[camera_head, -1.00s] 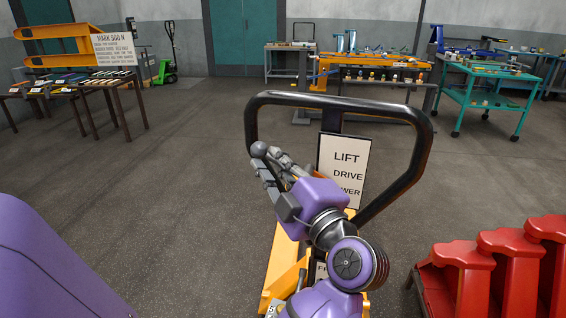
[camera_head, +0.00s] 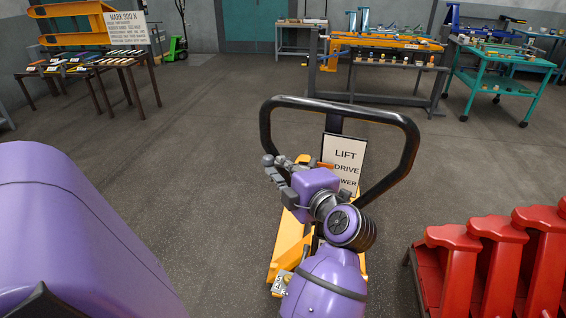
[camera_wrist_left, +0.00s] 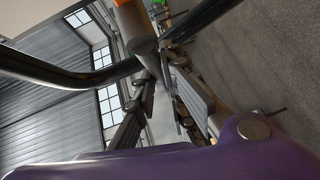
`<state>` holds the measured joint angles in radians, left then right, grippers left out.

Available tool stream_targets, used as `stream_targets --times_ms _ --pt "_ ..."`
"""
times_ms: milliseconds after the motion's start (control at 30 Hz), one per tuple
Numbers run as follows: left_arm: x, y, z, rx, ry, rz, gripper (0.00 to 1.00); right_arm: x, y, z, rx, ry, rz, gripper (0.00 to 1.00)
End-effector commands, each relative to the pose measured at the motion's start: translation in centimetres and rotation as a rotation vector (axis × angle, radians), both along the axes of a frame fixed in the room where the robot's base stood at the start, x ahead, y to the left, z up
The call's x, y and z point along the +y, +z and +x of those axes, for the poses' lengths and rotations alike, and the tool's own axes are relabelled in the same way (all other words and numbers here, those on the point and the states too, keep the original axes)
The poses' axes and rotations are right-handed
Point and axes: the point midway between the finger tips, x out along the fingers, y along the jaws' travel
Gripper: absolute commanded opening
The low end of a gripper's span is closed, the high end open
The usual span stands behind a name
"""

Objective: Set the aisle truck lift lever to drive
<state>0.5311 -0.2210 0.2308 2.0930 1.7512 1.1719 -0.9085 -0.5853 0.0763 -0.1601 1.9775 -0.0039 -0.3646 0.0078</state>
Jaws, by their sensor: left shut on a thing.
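The aisle truck stands in front of me with yellow forks (camera_head: 287,246) and a black loop handle (camera_head: 412,150). A sign (camera_head: 346,158) behind the loop reads LIFT, DRIVE and a partly hidden third word ending in WER. My left gripper (camera_head: 273,170) is at the left side of the loop, shut on the lift lever, whose grey rounded end (camera_head: 268,160) shows at the fingertips. In the left wrist view the lever (camera_wrist_left: 137,28) lies at the fingertips (camera_wrist_left: 157,75), with black handle bars beside it. I cannot read the lever's setting. My right gripper is out of view.
Several red stands (camera_head: 490,260) are close on the right. A workbench (camera_head: 385,62) and teal cart (camera_head: 500,80) stand at the back right. The floor between is open.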

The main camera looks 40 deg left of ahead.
Motion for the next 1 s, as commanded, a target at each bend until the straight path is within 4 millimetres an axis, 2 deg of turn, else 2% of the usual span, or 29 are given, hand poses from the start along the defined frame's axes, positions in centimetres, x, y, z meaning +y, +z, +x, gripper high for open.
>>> stream_targets --times_ms 100,133,300,667,767,1000 --pt "0.0 0.1 0.0 -0.003 0.001 0.001 0.00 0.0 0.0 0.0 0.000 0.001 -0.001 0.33" --pt "0.0 0.1 0.0 -0.003 0.001 0.001 0.12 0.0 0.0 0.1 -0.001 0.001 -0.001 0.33" --pt "0.0 0.0 0.0 -0.001 0.001 0.001 0.32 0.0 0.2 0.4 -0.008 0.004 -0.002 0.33" --pt "-0.4 0.0 -0.2 0.001 0.000 0.000 0.32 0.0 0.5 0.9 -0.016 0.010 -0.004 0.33" --pt "-1.5 0.1 -0.6 0.001 -0.002 -0.001 0.32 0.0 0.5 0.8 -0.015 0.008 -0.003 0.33" --pt "-6.2 0.8 -2.5 0.002 -0.002 -0.003 0.32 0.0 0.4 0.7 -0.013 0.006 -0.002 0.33"
